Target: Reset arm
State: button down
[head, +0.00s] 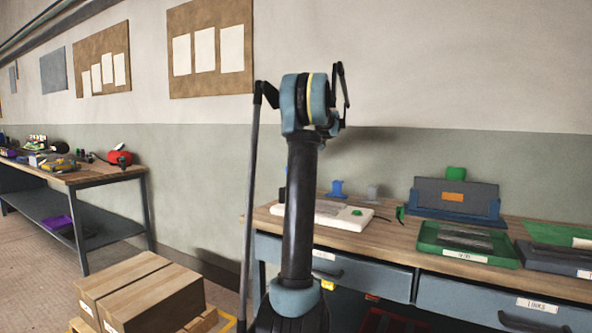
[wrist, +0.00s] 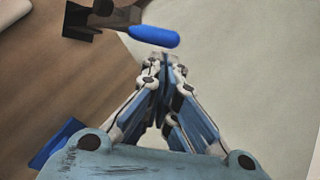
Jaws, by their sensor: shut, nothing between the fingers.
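My arm stands raised in the middle of the head view, bent at a blue-grey joint at the top. My gripper itself cannot be made out there. In the wrist view my gripper (wrist: 168,62) is shut, its fingertips together, with nothing between them. Just beyond the tips, at the top of that view, is a rounded blue handle (wrist: 153,36) beside a dark metal bracket. I see no contact with it, but the distance is hard to judge.
A wooden-topped workbench (head: 395,245) at right holds a white device (head: 325,215), a green tray (head: 466,243) and a blue-grey stand (head: 455,198). Another cluttered bench (head: 95,174) is at left. Cardboard boxes (head: 150,296) sit at front left. Floor (head: 30,265) shows between.

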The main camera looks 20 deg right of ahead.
jog(key=v, duration=0.7)
jog(key=shift+r, duration=0.4)
jog(key=s+a+f+n, duration=0.1)
jog(key=s+a, duration=0.2)
jog(key=a, duration=0.2)
jog(key=s+a+f+n+g, duration=0.1)
jog(key=s+a+f+n, duration=0.1)
jog(key=s+a, duration=0.2)
jog(key=s+a+f+n+g, duration=0.1)
jog(key=s+a+f+n, duration=0.1)
jog(key=s+a, duration=0.2)
jog(key=shift+s+a, duration=0.1)
jog(key=shift+a, duration=1.5)
jog(key=s+a+f+n+g+h, duration=0.1)
jog(key=s+a+f+n, duration=0.2)
jog(key=s+a+f, duration=0.45)
jog(key=s+a+f+n+g, duration=0.1)
jog(key=s+a+f+n, duration=0.2)
jog(key=s, duration=0.7)
jog(key=s+a+f+n+g+h, duration=0.1)
jog(key=s+a+f+n, duration=0.1)
jog(key=s+a+f, duration=0.35)
jog(key=s+f+n+g+h, duration=0.1)
jog(key=s+f+n, duration=0.4)
jog(key=s+f, duration=0.9)
jog(key=s, duration=0.2)
jog(key=shift+s+d+f+h, duration=0.3)
jog(key=shift+s+f, duration=0.05)
jog(key=shift+f, duration=0.05)
